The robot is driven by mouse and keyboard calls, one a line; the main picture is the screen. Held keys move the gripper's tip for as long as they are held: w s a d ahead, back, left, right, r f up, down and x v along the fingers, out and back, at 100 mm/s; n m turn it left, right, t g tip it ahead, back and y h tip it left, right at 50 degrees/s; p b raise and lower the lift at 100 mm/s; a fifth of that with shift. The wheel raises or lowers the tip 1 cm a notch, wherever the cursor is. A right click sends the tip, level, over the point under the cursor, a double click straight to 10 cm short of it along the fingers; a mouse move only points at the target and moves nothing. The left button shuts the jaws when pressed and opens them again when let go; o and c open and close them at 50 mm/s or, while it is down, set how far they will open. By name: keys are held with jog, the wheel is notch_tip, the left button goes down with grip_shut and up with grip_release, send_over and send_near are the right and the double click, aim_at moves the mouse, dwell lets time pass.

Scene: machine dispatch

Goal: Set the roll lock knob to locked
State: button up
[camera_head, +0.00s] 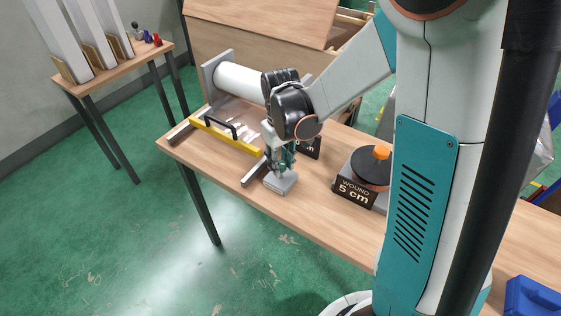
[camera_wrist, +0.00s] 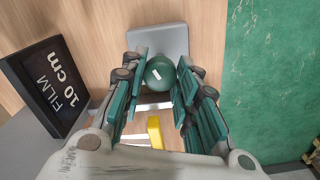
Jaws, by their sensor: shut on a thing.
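The roll lock knob (camera_wrist: 160,72) is dark green and round, with a short white mark on its top, in the wrist view. The mark slants slightly. The knob stands on a grey base plate (camera_wrist: 157,37), which also shows in the head view (camera_head: 281,183) near the table's front edge. My gripper (camera_wrist: 160,80) has its teal fingers on both sides of the knob and is shut on it. In the head view my gripper (camera_head: 280,164) points down over the base and hides the knob. No lock label is readable.
A black sign reading "FILM 10 cm" (camera_wrist: 50,86) stands close to my gripper. A white roll (camera_head: 240,83) and a yellow bar with a black handle (camera_head: 232,136) are behind it. A "WOUND 5 cm" sign (camera_head: 355,190) stands right, by an orange-topped spindle (camera_head: 371,165).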

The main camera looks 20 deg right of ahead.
aim_at(281, 163)
jog(key=m, duration=0.4)
jog(key=shift+m, duration=0.3)
dwell(0.3)
jog(key=o, duration=1.1)
notch_tip(281, 163, up, 12)
dwell(0.5)
